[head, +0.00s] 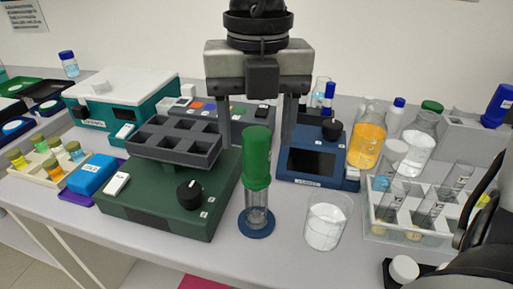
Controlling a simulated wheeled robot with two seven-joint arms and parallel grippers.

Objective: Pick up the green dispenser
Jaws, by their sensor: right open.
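The green dispenser (257,158) stands upright near the middle of the bench. It has a tall green upper part, a clear lower section and a round blue base (257,229). My right gripper (256,138) points down above it, open and empty. Its two fingers show to the left and right of the dispenser's green top, with a gap on each side. I cannot tell from this one view how the fingers line up with it in depth. My left gripper is not in view.
A dark green device with a knob (188,194) stands close on the left. A glass beaker (327,222) stands close on the right, with a blue device (313,163) behind. A tube rack (405,236) and bottles crowd the right side. Bare bench lies in front.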

